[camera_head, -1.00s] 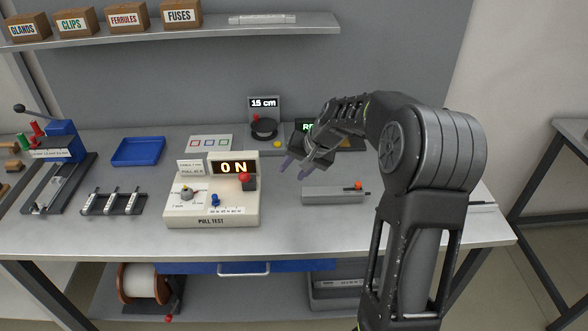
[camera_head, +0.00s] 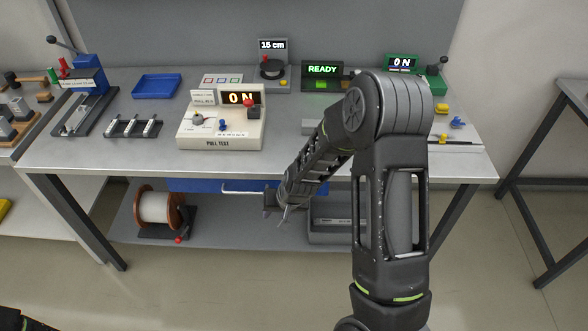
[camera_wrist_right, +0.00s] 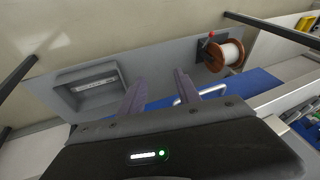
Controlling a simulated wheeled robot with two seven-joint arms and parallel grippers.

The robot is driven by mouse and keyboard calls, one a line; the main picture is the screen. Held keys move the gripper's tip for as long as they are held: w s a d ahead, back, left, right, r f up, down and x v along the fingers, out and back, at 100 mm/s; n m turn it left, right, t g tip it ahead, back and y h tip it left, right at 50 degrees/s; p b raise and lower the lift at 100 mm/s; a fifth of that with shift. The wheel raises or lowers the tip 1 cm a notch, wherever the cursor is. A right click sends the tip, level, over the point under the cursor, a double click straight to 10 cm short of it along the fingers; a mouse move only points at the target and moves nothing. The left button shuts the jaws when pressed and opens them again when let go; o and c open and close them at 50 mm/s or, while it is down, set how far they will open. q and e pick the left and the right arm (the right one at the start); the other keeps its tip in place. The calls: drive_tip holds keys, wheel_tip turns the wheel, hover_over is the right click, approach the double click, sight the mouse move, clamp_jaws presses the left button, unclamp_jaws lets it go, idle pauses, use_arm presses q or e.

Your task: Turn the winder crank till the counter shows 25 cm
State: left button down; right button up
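The counter (camera_head: 272,45) at the back of the bench reads "15 cm". Below it is a dark round winder (camera_head: 271,68) with a small red knob, likely its crank. On the lower shelf a spool of pale wire (camera_head: 160,208) sits on a stand with a red-tipped handle (camera_head: 178,239); the spool also shows in the right wrist view (camera_wrist_right: 224,54). My right gripper (camera_head: 284,212) hangs below the bench's front edge, right of the spool. In the right wrist view its fingers (camera_wrist_right: 161,92) are apart and empty. My left gripper is out of view.
The pull test box (camera_head: 222,142) stands mid-bench, reading "0 N". A "READY" display (camera_head: 322,70) is right of the counter. A blue drawer with a handle (camera_head: 243,191) is under the bench top. A grey bin (camera_head: 335,232) sits on the lower shelf.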

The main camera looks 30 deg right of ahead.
drive_tip(key=s+a+f+n+g+y, duration=0.1)
drive_tip(key=s+a+f+n+g, duration=0.1)
drive_tip(key=s+a+f, duration=0.4)
drive_tip(key=s+a+f+n+g+y, duration=0.2)
drive_tip(key=s+a+f, duration=0.4)
drive_tip(key=s+a, duration=0.9)
drive_tip(key=s, duration=0.3)
drive_tip(key=shift+a+f+b, duration=0.3)
drive_tip(key=shift+a+b, duration=0.05)
drive_tip(key=shift+a, duration=0.05)
drive_tip(key=shift+w, duration=0.1)
